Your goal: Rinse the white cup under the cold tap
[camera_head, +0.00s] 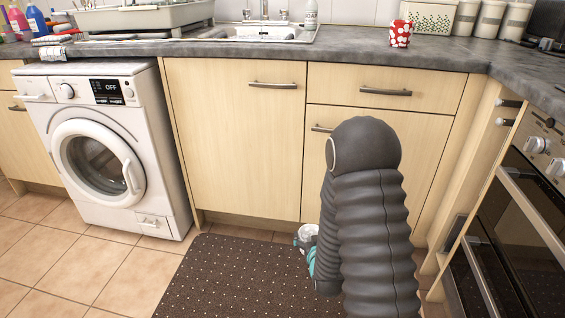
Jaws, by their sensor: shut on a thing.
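My gripper (302,241) is low in front of the cabinet doors, above the dark mat, mostly hidden behind my dark ribbed arm. It is shut on a small white thing, which looks like the white cup (308,231); only a small part of it shows, so its tilt and contents cannot be told. The sink (298,33) is set in the grey worktop at the back. The tap (264,12) stands behind the basin, cut off by the top edge. Whether water runs cannot be told.
A red cup with white spots (400,34) stands on the worktop (350,45) right of the sink. A dish rack (150,15) and bottles (37,20) are left. A bottle (311,14) stands behind the sink. A washing machine (105,145) and oven (520,200) flank the cabinets.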

